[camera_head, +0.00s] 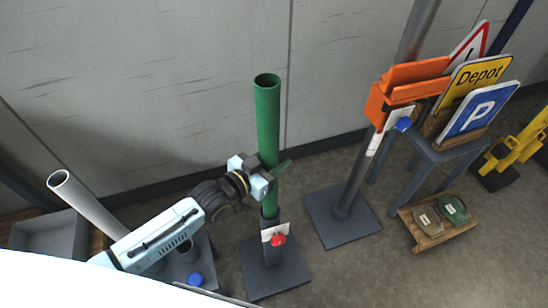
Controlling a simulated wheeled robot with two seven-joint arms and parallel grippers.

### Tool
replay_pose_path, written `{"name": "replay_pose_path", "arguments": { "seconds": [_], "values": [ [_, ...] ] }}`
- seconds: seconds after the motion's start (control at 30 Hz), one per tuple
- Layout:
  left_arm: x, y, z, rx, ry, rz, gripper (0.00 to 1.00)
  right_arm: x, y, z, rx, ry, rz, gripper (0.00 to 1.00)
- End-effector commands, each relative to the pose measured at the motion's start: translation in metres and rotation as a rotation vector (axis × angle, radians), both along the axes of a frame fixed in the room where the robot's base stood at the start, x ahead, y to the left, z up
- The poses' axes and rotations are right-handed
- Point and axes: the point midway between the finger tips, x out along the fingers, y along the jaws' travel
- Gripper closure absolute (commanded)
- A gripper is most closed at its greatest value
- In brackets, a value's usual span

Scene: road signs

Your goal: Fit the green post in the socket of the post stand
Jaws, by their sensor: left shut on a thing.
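The green post (268,130) is a hollow tube standing about upright in the middle of the view. My left gripper (269,176), coming in from the left, is shut on the lower half of the post. The post stand (273,275) below has a dark square base and a short socket (270,226) with a white tag and a red knob. The post's lower end meets the socket's top and looks in line with it. I cannot tell how deep it sits inside. My right gripper is out of view.
A pale tube (85,200) leans at left, near a base with a blue knob (195,280). At right stand a grey post with an orange holder (400,90), a sign rack (440,150), a wooden pallet (438,232) and a yellow object (515,148). A wall is close behind.

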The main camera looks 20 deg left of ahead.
Motion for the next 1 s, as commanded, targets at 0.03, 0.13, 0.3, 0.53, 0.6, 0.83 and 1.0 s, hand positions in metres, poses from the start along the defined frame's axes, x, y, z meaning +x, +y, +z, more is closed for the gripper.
{"name": "replay_pose_path", "arguments": {
  "seconds": [0.03, 0.13, 0.3, 0.53, 0.6, 0.83, 1.0],
  "values": [
    [0.001, -0.0004, 0.0029, -0.003, -0.007, 0.0, 1.0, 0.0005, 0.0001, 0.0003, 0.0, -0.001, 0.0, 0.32],
    [0.0009, -0.0004, 0.0029, -0.003, -0.005, 0.0, 1.0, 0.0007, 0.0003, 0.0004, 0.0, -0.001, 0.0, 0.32],
    [0.0009, -0.0004, 0.0023, -0.003, -0.005, 0.0, 1.0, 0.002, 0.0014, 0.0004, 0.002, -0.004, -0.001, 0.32],
    [0.0008, -0.0004, -0.0007, -0.003, -0.005, 0.0, 1.0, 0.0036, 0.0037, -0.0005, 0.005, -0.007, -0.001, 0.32],
    [0.0009, -0.0004, -0.0015, -0.003, -0.005, 0.0, 0.56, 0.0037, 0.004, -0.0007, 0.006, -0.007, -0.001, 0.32],
    [0.0004, -0.0002, -0.0023, -0.001, -0.003, 0.0, 0.32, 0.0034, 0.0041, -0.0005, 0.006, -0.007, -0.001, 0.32],
    [-0.0007, 0.0002, -0.0053, 0.002, 0.005, 0.0, 0.32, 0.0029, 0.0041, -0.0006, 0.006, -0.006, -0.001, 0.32]
  ]
}}
